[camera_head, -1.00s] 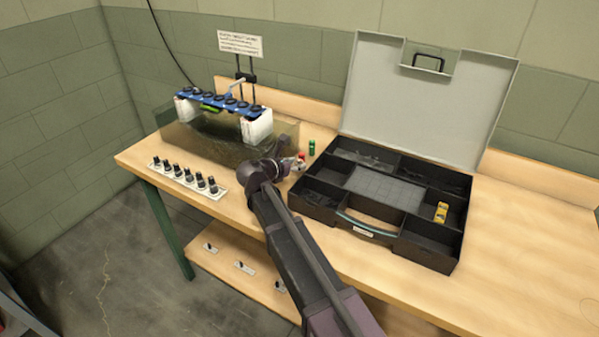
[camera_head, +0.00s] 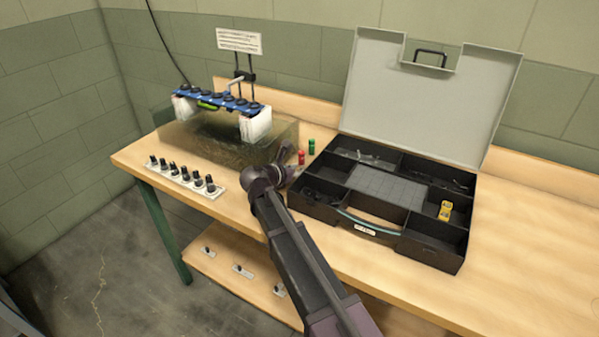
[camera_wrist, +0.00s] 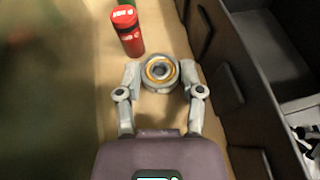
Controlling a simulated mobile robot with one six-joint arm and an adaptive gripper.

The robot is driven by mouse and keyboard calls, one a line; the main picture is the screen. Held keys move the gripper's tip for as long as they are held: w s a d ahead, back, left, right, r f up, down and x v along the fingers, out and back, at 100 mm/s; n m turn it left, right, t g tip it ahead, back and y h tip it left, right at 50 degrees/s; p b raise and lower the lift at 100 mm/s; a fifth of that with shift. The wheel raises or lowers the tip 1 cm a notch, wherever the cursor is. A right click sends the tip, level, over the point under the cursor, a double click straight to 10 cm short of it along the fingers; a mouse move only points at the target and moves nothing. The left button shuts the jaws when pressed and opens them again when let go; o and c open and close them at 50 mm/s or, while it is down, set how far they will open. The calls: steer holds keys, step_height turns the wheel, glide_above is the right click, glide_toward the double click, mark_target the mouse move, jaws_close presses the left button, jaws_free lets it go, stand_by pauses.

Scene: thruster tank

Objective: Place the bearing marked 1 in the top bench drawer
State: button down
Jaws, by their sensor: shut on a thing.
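A ring-shaped bearing (camera_wrist: 160,73) with a grey rim, a gold ring and a dark centre sits between the fingertips in the wrist view. My gripper (camera_wrist: 161,80) is shut on it, and no mark can be read on it. In the head view my gripper (camera_head: 288,177) is just left of the black case, over the bench top. The bearing cannot be made out there. I cannot pick out the top bench drawer in either view.
An open black case (camera_head: 365,229) with several compartments stands close right of my gripper. A red cylinder (camera_head: 301,157) and a green cylinder (camera_head: 311,147) stand behind it. A water tank (camera_head: 200,140) and a strip of black knobs (camera_head: 185,176) are left. The bench's right end is clear.

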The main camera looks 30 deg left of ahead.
steer(key=shift+f, duration=0.2)
steer(key=c, duration=0.5)
jaws_free()
steer(key=shift+r, duration=0.1)
steer(key=shift+r, duration=0.15)
steer(key=shift+s+r, duration=0.1)
steer(key=shift+s, duration=0.1)
steer(key=p+v, duration=0.4)
steer(key=v, duration=0.5)
steer(key=shift+s+a+r, duration=0.15)
steer(key=shift+s, duration=0.2)
steer(key=shift+v, duration=0.95)
